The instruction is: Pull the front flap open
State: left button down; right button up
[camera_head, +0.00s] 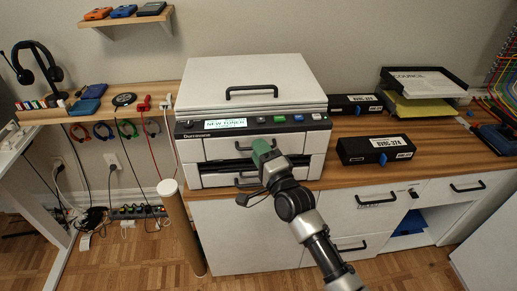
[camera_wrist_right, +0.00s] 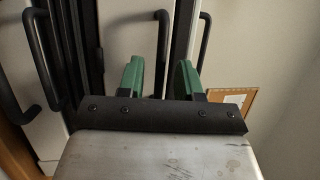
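The white printer (camera_head: 250,85) stands on the wooden desk, with a dark control panel and a small lit screen reading "NEW TONER". Its front has an upper white flap (camera_head: 213,148) with a black handle, a dark gap below, and a lower drawer (camera_head: 215,181). My right gripper (camera_head: 262,150) is at the upper front, partly covering the flap and its handle. In the right wrist view its green fingers (camera_wrist_right: 160,78) are apart, with a black bar handle (camera_wrist_right: 162,45) showing between them; contact cannot be told. My left gripper is not in view.
Black boxes (camera_head: 375,149) and a paper tray (camera_head: 425,83) stand on the desk right of the printer. A brown cardboard tube (camera_head: 179,225) leans at its left. Desk drawers (camera_head: 375,195) lie below. Cables and a power strip are on the floor at left.

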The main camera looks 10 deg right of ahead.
jog(key=shift+w+a, duration=0.15)
jog(key=shift+w, duration=0.2)
jog(key=shift+r, duration=0.1)
jog(key=shift+c, duration=0.5)
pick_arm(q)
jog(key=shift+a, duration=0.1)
pick_arm(e)
grip_shut()
